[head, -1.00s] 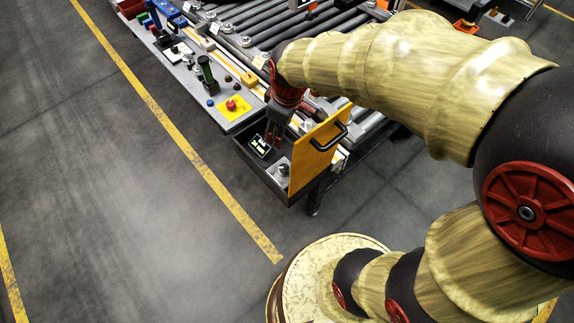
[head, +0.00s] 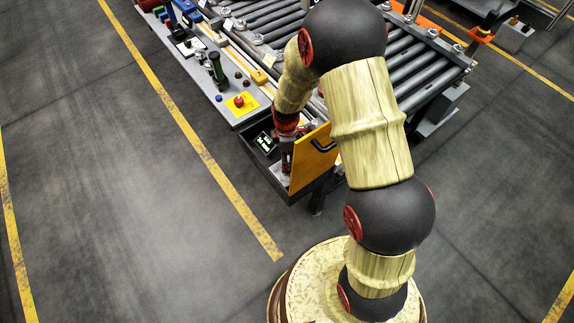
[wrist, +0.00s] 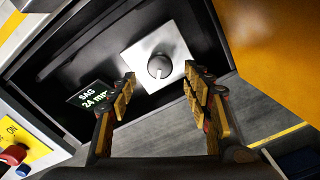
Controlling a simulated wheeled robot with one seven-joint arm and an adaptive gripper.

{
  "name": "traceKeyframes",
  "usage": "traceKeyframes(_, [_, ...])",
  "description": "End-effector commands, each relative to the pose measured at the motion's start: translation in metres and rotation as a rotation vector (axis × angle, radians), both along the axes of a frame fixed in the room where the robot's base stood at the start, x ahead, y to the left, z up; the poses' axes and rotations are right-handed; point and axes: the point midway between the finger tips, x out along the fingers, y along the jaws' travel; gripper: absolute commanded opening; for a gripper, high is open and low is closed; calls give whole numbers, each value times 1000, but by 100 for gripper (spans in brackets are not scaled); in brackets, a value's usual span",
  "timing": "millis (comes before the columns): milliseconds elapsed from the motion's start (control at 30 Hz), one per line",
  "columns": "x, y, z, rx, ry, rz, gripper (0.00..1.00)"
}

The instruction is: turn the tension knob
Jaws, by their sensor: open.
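The tension knob (wrist: 160,67) is a round dark knob with a light pointer line, on a square silver plate (wrist: 138,52) inside a dark box. In the wrist view it lies ahead of my gripper (wrist: 159,92), roughly midway between the two fingers and apart from them. My gripper is open and empty. A small display (wrist: 90,96) left of the knob reads "SAG 24" with a unit partly hidden by the left finger. In the head view my gripper (head: 286,160) reaches down into the box and hides the knob.
An orange panel (head: 313,160) with a black handle (head: 324,140) stands at the box's right side. A red button on a yellow plate (head: 248,106) and several other controls lie along the grey ledge. The roller conveyor (head: 262,48) is behind. The floor at left is clear.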

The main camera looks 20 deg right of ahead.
Motion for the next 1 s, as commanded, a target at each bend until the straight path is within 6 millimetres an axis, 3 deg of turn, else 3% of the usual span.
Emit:
traceKeyframes(100, [-1,0,-22,0,3,-1,49])
traceKeyframes(333, [0,0,-44,0,1,-1,49])
traceKeyframes(667, [0,0,-48,0,-1,-2,49])
traceKeyframes(1000, [0,0,-48,0,-1,-2,31])
